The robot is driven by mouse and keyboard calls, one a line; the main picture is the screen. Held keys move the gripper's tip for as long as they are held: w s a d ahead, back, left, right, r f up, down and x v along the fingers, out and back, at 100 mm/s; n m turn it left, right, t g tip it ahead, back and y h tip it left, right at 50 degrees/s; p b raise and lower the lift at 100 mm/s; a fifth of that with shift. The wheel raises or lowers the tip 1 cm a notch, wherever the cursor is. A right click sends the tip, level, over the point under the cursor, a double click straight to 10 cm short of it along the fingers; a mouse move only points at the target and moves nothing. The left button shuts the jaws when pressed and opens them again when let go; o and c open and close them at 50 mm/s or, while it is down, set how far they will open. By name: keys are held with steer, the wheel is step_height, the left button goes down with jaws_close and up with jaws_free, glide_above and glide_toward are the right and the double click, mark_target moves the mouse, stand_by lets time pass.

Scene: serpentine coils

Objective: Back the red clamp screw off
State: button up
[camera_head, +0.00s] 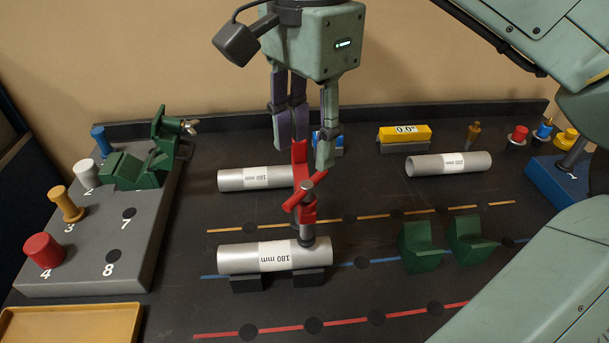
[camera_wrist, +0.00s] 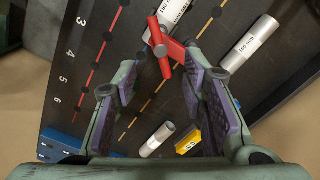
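The red clamp (camera_head: 308,214) stands over the front silver tube (camera_head: 230,262), which is labelled 180 mm. Its grey screw end (camera_head: 306,238) meets the tube's top near the tube's right end. A red cross-bar handle (camera_head: 303,192) sits on top of the screw, slanting up to the right. The fingers also show wide apart in the wrist view (camera_wrist: 160,85).
Black supports (camera_head: 247,284) carry the front tube. Another tube (camera_head: 232,180) lies behind the clamp, and a third (camera_head: 425,166) to the right. Green V-blocks (camera_head: 420,255) stand right. A grey board (camera_head: 95,275) with coloured knobs and a green clamp (camera_head: 140,170) is left.

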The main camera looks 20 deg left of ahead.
mark_target(306, 184)
steer(key=shift+f, duration=3.2)
jaws_close()
